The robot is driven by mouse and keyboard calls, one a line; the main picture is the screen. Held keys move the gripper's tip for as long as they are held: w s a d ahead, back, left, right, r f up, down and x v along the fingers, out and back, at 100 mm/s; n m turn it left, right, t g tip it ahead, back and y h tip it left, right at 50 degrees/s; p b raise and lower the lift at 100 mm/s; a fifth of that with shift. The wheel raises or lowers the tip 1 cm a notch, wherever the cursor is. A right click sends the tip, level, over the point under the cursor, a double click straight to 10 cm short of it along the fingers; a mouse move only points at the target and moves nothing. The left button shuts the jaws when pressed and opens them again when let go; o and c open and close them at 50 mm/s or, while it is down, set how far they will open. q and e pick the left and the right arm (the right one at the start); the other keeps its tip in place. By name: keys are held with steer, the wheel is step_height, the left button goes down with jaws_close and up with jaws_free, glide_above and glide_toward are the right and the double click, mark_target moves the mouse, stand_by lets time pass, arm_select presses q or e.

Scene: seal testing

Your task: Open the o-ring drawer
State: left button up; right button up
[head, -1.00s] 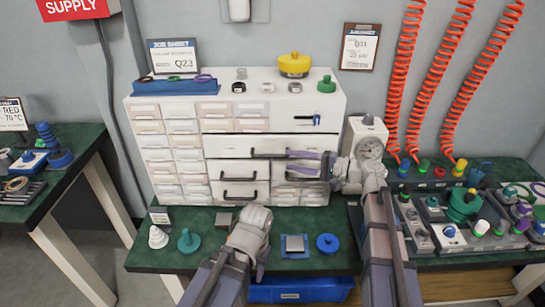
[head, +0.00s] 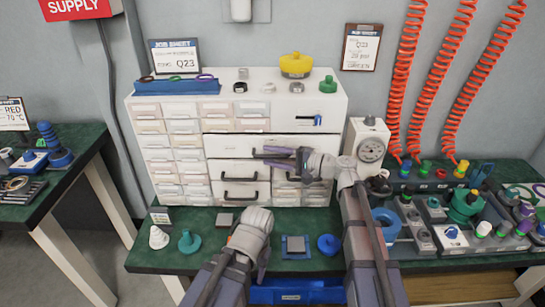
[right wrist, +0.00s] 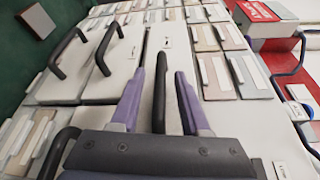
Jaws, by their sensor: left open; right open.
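A white drawer cabinet (head: 218,108) stands on the green bench. Its wide upper drawer (head: 230,146) has a long black bar handle, partly hidden by my right gripper (head: 278,158) in the head view. In the right wrist view my right gripper (right wrist: 160,78) is open, with its purple fingers on either side of the black handle (right wrist: 160,92) and visible gaps to it. I cannot read which drawer is labelled for o-rings. My left gripper (head: 252,240) is low over the bench, in front of the cabinet and away from the drawers; its fingertips are mostly hidden.
Lower drawers with black handles (head: 240,179) sit below. A white gauge unit (head: 370,148) stands right of the cabinet, close to my right arm. A green knob (head: 189,241), a grey block (head: 295,244) and a blue knob (head: 328,243) occupy the bench front.

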jaws_close()
stand_by(1.4)
